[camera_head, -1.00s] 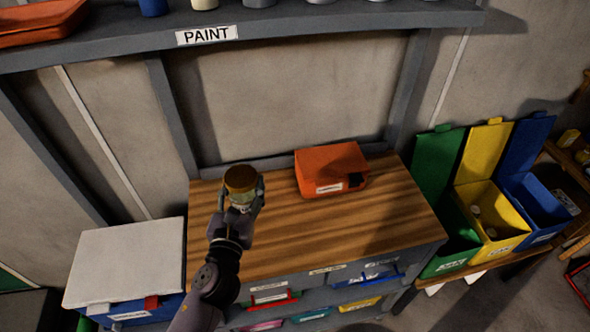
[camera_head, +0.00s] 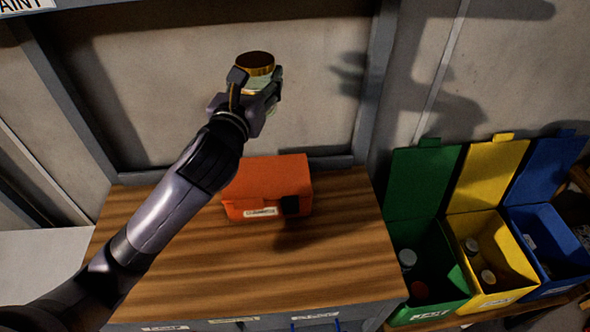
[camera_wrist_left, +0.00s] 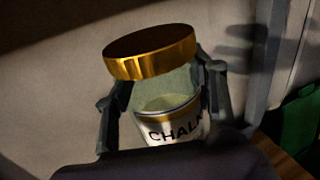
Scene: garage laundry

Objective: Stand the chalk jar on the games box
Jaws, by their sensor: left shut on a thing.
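The chalk jar (camera_head: 256,66) has a gold lid and a clear greenish body. Its label reads CHALK in the left wrist view (camera_wrist_left: 172,125). My left gripper (camera_head: 254,88) is shut on the jar's body, one finger on each side, and holds it roughly upright, lid up. In the head view it appears above and behind the orange box (camera_head: 268,185), which I take to be the games box; its label is too small to read. The box lies on the wooden top with a dark patch at its front right corner. My right gripper is not in view.
The wooden worktop (camera_head: 330,250) is clear right of and in front of the box. The wall stands close behind it. Open green (camera_head: 428,265), yellow (camera_head: 495,255) and blue (camera_head: 550,240) bins with raised lids stand at the right.

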